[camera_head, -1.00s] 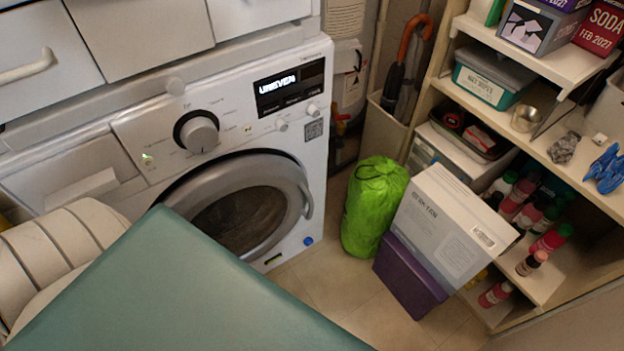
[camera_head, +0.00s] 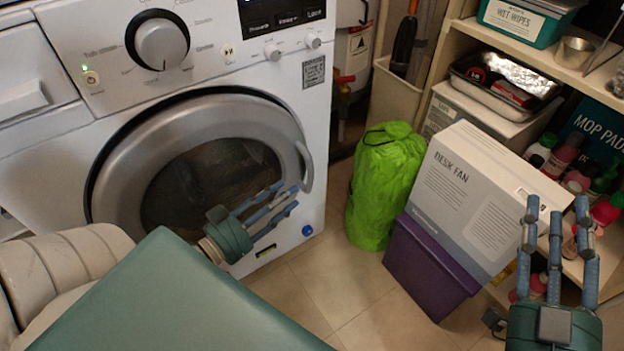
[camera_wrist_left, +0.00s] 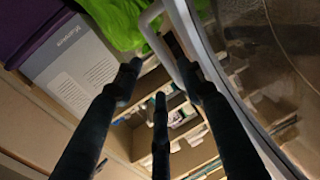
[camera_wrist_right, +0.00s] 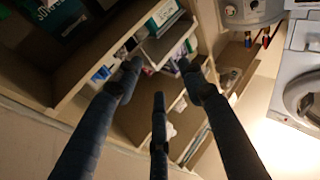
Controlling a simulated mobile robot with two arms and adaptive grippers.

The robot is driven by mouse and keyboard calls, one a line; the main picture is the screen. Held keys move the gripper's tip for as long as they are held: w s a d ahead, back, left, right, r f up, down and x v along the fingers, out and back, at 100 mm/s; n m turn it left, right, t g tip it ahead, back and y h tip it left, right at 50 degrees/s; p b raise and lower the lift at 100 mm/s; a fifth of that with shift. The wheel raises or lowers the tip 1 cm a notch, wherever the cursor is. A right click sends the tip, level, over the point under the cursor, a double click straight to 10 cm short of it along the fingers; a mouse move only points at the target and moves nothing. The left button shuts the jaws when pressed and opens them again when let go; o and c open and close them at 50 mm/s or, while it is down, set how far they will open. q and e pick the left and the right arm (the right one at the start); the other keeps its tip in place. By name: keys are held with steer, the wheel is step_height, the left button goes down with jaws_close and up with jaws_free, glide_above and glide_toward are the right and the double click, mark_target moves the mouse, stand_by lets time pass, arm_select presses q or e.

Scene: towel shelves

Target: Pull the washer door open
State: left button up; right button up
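The white front-loading washer (camera_head: 75,150) stands at the left in the head view. Its round, grey-rimmed door (camera_head: 120,190) appears closed. The door's looped handle (camera_head: 306,170) is on the rim's right side. My left gripper (camera_head: 284,198) is open and empty in front of the lower right of the door, its fingers pointing towards the handle. In the left wrist view, the pale handle loop (camera_wrist_left: 150,28) lies just past and between the fingertips; I cannot tell whether they touch. My right gripper (camera_head: 556,212) is open and empty at the lower right, in front of the shelves.
A green bag (camera_head: 383,185), a white desk fan box (camera_head: 470,190) and a purple box (camera_head: 425,270) stand right of the washer. A shelf unit (camera_head: 455,75) with bottles and bins is at the right. Bare floor (camera_head: 345,300) lies in front.

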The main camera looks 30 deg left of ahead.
mark_target(310, 177)
arm_select(q)
steer(key=w, duration=0.3)
steer(key=w+d+b, duration=0.1)
steer(key=w, duration=0.2)
steer(key=w+b, duration=0.1)
steer(key=w, duration=0.1)
steer(key=shift+w+d, duration=0.35)
steer(key=shift+w, duration=0.05)
steer(key=shift+w+d, duration=0.1)
steer(key=shift+w, duration=0.25)
arm_select(e)
steer(key=s+r+t+y, duration=0.2)
steer(key=s+r+t, duration=0.3)
steer(key=r, duration=0.4)
steer(key=shift+s+d+r+t, duration=0.2)
steer(key=shift+s+r+t, duration=0.15)
steer(key=shift+s, duration=0.15)
arm_select(q)
jaws_close()
